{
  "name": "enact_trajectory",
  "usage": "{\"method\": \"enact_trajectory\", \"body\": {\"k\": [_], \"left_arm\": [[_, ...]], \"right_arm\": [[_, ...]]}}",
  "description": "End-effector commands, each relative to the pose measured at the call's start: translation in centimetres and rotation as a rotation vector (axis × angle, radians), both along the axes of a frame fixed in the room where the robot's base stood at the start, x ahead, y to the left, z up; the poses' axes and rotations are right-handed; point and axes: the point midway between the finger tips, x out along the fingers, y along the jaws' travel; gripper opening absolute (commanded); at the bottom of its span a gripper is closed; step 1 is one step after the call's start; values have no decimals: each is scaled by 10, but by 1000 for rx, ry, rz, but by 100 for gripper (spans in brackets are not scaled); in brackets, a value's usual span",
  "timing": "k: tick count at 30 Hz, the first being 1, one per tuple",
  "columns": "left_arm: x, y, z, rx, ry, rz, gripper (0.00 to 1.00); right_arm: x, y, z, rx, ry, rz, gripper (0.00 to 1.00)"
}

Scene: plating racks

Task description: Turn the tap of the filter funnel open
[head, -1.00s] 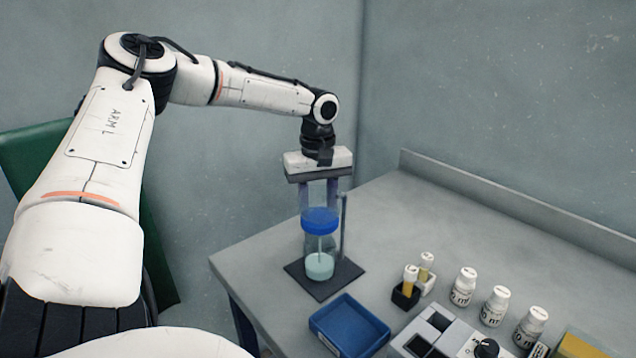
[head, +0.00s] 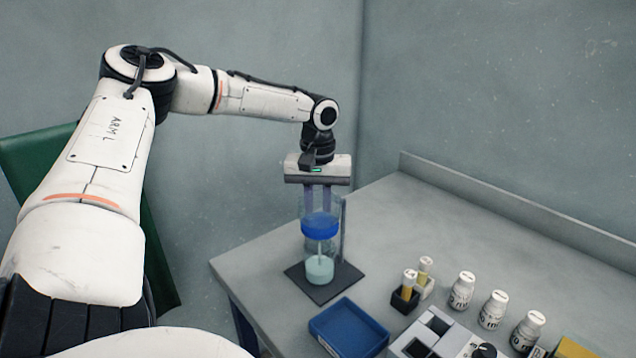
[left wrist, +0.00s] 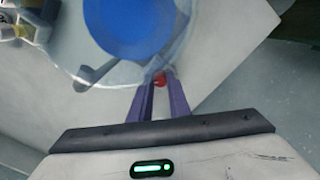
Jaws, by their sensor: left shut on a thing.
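The filter funnel (head: 321,228) shows in the head view as a clear vessel with a blue band, upright on a dark stand base (head: 338,286) with a rod at its right. Pale teal liquid (head: 319,269) is in its lower part. My left gripper (head: 319,207) points down at the funnel, its fingers overlapping the clear upper part. In the left wrist view the funnel's blue disc (left wrist: 133,27) sits inside a clear rim. There my left gripper (left wrist: 160,76) is shut on a small red piece (left wrist: 159,80), apparently the tap, mostly hidden by the fingertips. My right gripper is not in view.
A blue tray (head: 348,329) lies in front of the stand. To the right are vials in small holders (head: 405,296), several white labelled bottles (head: 493,309) and a grey block with wells (head: 437,335). The table behind the stand is clear.

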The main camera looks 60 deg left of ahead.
Motion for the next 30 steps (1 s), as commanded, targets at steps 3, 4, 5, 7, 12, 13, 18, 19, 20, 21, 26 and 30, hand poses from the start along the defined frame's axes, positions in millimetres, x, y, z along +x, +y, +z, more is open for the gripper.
{"method": "enact_trajectory", "body": {"k": [3, 4, 5, 7, 12, 13, 18, 19, 20, 21, 26, 30], "left_arm": [[0, 0, 1, 1, -1, -16, 0], [0, 0, 1, 1, -1, -16, 0], [0, 0, 1, 2, -1, -16, 0], [0, 0, 1, 2, -1, -15, 0], [0, 0, 1, 2, -1, -14, 33], [1, 0, 1, 2, -1, -14, 35], [0, 0, 0, 1, -1, -13, 35], [0, 0, 0, 1, -1, -13, 35], [0, 0, 0, 1, -1, -13, 35], [0, 0, 1, 2, -1, -13, 35], [1, 0, 15, 1, -5, -12, 35], [2, 0, 42, 2, -7, -12, 35]], "right_arm": [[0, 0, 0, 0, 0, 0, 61], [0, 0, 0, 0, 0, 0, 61], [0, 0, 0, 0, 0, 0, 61], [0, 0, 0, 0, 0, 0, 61], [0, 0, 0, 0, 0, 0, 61], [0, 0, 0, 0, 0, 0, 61], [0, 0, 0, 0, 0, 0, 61], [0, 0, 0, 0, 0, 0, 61], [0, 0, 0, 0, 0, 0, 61], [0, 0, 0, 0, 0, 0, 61], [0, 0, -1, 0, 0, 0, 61], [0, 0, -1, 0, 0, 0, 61]]}}
